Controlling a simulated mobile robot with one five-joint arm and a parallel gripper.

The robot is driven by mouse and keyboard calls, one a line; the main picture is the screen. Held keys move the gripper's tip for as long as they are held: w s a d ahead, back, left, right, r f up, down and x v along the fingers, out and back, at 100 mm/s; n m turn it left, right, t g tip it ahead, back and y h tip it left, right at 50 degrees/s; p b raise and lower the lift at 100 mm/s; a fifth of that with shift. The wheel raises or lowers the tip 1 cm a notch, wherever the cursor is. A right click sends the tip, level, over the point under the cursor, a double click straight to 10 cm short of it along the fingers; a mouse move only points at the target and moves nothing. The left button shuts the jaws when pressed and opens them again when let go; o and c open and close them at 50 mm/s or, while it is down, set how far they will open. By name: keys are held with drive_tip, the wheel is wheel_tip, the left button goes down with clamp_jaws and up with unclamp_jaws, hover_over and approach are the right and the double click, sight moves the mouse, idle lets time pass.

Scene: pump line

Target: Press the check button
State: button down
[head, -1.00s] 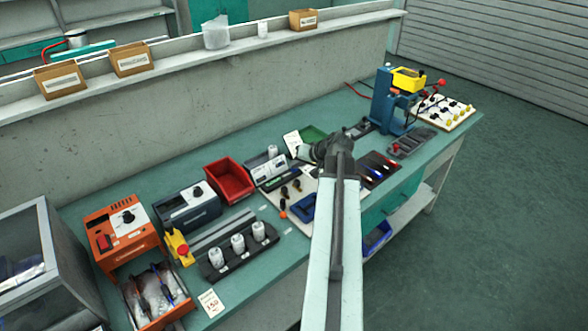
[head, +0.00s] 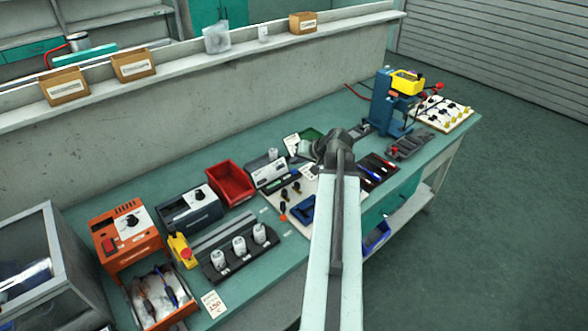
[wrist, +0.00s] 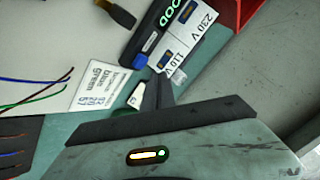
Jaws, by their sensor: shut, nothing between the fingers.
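A small tester (wrist: 182,38) with white 230 V and 110 V labels and a dark side showing green letters is at the upper middle of the wrist view. In the head view it lies on the bench (head: 268,173), left of my arm's end. My gripper (wrist: 158,82) is shut and empty; its dark fingers point at the tester's near end in the wrist view. Whether they touch it I cannot tell. A small pale piece with a dark mark (wrist: 136,97) shows beside the fingers. I cannot make out which part is the check button. My wrist hides the fingers in the head view.
A printed card (wrist: 100,90) and coloured wires (wrist: 38,92) lie left of the fingers. A red bin (head: 231,180) stands just left of the tester. A blue press (head: 388,105) stands at the bench's far right. The bench's back wall (head: 200,105) is behind.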

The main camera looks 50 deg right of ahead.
sight(296, 175)
wheel_tip(296, 175, up, 4)
drive_tip(key=p, duration=0.3)
drive_tip(key=shift+f, duration=0.15)
drive_tip(key=shift+s, duration=0.1)
idle(0.5)
